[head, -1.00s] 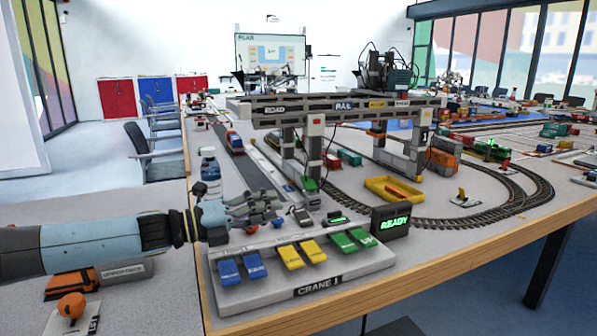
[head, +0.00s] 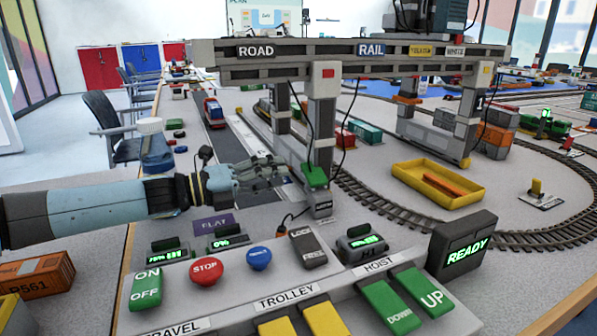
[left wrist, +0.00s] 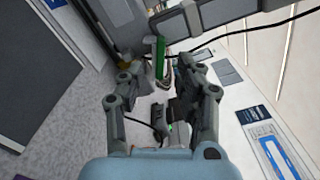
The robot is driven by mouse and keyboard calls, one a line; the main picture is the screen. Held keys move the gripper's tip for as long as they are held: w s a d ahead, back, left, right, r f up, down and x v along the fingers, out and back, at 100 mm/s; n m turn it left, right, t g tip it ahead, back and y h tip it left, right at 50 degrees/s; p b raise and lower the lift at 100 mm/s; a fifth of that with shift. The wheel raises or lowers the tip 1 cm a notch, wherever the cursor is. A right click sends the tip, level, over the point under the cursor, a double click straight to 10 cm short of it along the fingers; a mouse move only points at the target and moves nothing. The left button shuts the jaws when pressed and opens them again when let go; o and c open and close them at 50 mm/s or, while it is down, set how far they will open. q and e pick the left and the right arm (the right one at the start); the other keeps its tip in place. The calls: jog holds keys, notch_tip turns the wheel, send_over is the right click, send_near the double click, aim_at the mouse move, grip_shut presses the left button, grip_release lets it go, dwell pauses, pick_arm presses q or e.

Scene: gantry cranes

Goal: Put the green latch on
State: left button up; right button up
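The green latch (head: 315,176) is a small green lever on the near leg of the crane, just above a grey labelled block at the leg's foot. It looks slightly tilted. In the left wrist view it is a narrow green bar (left wrist: 160,57) beyond the fingertips. My left gripper (head: 280,171) is just left of the latch, pointing right towards it. In the left wrist view the fingers of my left gripper (left wrist: 156,78) are spread, with nothing held between them. A small gap to the latch seems to remain, but contact is hard to judge. My right gripper is out of view.
The control panel (head: 235,300) with rockers and buttons lies in front, with a READY display (head: 462,247) at its right. A dark cable hangs by the crane leg (head: 321,125). A yellow tray (head: 410,172) stands right, inside the track.

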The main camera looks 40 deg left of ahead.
aim_at(314, 174)
pick_arm(q)
jog(key=x, duration=0.5)
jog(key=shift+w+d+b, duration=0.2)
jog(key=shift+w+b, duration=0.15)
grip_shut()
